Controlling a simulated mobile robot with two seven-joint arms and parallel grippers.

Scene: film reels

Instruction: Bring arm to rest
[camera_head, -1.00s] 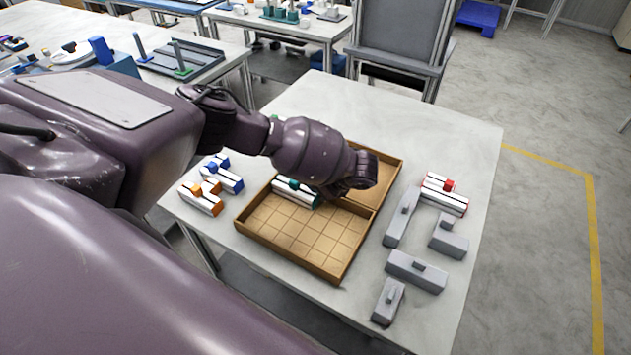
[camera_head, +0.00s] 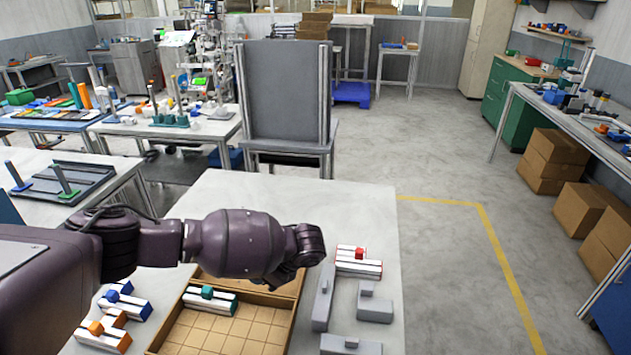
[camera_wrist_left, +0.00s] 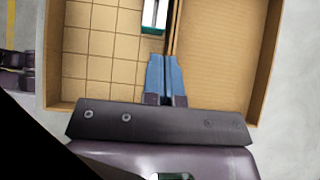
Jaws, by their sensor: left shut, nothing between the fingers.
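My left arm comes in from the left in the head view and reaches over the wooden tray (camera_head: 228,327). Its gripper is hidden behind the arm there. In the left wrist view my left gripper (camera_wrist_left: 164,60) is shut and empty, with its blue fingers together above the tray near the divider. A white piece with a green knob (camera_head: 208,298) lies in the gridded compartment of the tray; part of it shows just beyond the fingertips in the left wrist view (camera_wrist_left: 154,15). My right gripper is not in view.
White pieces with blue (camera_head: 124,300) and orange (camera_head: 104,332) parts lie left of the tray. A red-and-white piece (camera_head: 358,262) and grey blocks (camera_head: 323,303) lie to its right. A grey chair-like rack (camera_head: 285,95) stands behind the table. The table's back is clear.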

